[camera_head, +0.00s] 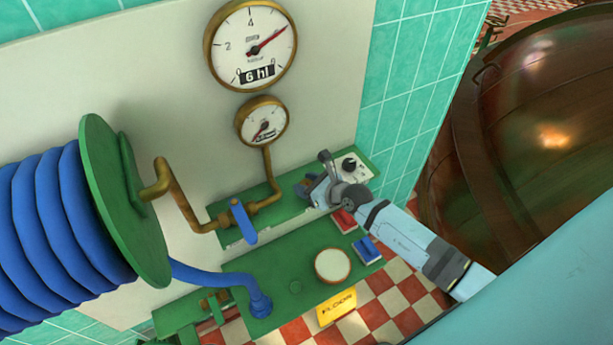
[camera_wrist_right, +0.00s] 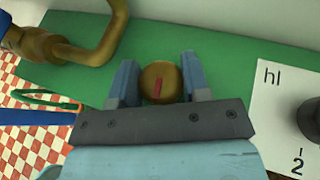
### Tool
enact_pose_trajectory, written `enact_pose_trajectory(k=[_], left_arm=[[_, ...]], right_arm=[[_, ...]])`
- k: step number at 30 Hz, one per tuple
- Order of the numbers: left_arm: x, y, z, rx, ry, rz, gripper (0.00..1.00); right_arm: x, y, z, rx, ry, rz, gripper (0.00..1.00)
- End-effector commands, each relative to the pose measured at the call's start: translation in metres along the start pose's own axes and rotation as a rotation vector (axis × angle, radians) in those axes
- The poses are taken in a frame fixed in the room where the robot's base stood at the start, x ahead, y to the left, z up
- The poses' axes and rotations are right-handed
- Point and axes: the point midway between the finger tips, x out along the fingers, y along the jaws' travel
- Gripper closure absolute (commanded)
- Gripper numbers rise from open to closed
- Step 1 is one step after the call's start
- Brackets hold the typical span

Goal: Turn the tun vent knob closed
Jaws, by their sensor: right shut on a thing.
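A round brass knob (camera_wrist_right: 158,92) with a red mark on its face sits on a green panel in the right wrist view. The red mark stands nearly upright in that picture. My right gripper (camera_wrist_right: 160,76) has one finger on each side of the knob and is shut on it. In the head view my right gripper (camera_head: 322,190) is at the right end of the green shelf, and it hides the knob there. No label naming the knob is readable. My left gripper is not in view.
A black dial (camera_head: 349,164) on a white scale plate is close beside the right gripper. A blue-handled brass valve (camera_head: 243,222), red switch (camera_head: 344,220) and blue switch (camera_head: 367,250) are nearby.

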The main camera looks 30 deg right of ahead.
Motion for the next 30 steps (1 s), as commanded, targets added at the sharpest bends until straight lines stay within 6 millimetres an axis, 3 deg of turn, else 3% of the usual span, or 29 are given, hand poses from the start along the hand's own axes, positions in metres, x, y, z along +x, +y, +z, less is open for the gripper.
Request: enact_pose_trajectory(k=[10,28,29,30], left_arm=[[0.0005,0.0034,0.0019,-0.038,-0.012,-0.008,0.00],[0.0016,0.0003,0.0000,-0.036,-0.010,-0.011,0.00],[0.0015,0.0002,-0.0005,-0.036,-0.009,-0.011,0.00],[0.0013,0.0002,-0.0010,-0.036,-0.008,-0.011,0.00]], right_arm=[[0.0003,0.0005,0.0000,0.046,0.000,-0.109,0.81],[0.0006,-0.0005,0.0006,0.054,-0.002,-0.134,0.80],[0.0006,-0.0005,0.0007,0.054,-0.002,-0.134,0.52],[0.0006,-0.0005,0.0007,0.054,-0.002,-0.134,0.43]])
